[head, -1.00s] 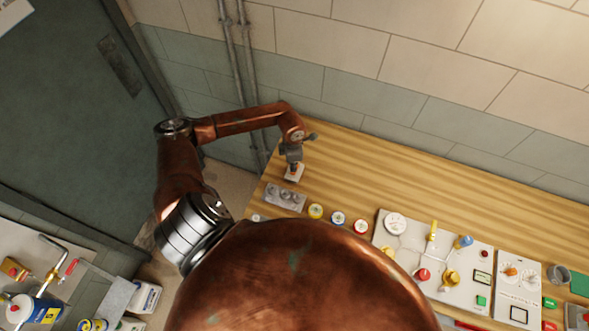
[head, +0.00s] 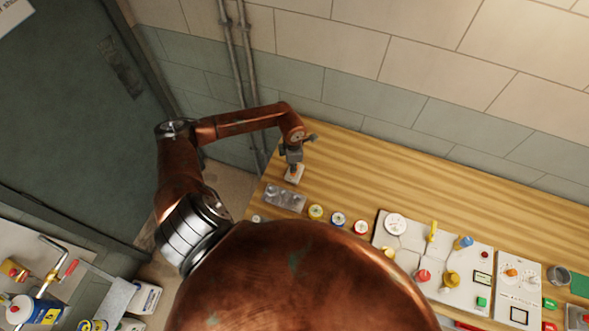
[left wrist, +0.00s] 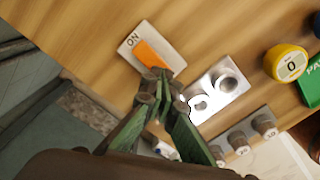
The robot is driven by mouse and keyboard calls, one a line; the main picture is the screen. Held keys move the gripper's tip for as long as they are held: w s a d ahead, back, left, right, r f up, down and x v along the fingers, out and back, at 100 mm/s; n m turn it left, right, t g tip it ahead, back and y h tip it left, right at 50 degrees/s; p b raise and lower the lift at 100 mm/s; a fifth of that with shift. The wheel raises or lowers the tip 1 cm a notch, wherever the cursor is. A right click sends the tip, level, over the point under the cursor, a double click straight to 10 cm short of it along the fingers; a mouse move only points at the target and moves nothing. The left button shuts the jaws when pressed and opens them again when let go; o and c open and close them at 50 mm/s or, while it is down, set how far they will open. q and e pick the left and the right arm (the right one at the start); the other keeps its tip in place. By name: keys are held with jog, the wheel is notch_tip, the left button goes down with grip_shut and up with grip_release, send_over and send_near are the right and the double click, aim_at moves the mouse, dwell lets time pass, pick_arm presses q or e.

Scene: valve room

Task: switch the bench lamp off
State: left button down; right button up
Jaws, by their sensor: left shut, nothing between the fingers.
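A small white switch plate with an orange rocker (left wrist: 155,60) lies on the wooden bench, with the word ON printed at one end. The same white plate (head: 293,178) shows in the head view near the bench's left end. My left gripper (head: 293,166) is over it, pointing down. In the left wrist view, the left gripper's fingertips (left wrist: 162,84) are together and empty, at the rocker's end away from the ON label. I cannot tell whether they touch it. I cannot make out the lamp itself. My right gripper is not in view.
A shiny metal plate with round parts (left wrist: 214,88) lies close beside the switch. A yellow-topped round item (left wrist: 289,64) and grey knobs (left wrist: 240,138) are nearby. A panel with valves (head: 408,252) lies farther right. The bench's back strip (head: 400,165) is clear.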

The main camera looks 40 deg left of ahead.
pick_arm(q)
jog(key=shift+f+b, duration=1.1)
jog(key=shift+f, duration=0.1)
dwell(0.7)
jog(key=shift+r, duration=0.15)
jog(key=shift+r+p, duration=1.9)
jog(key=shift+r, duration=1.5)
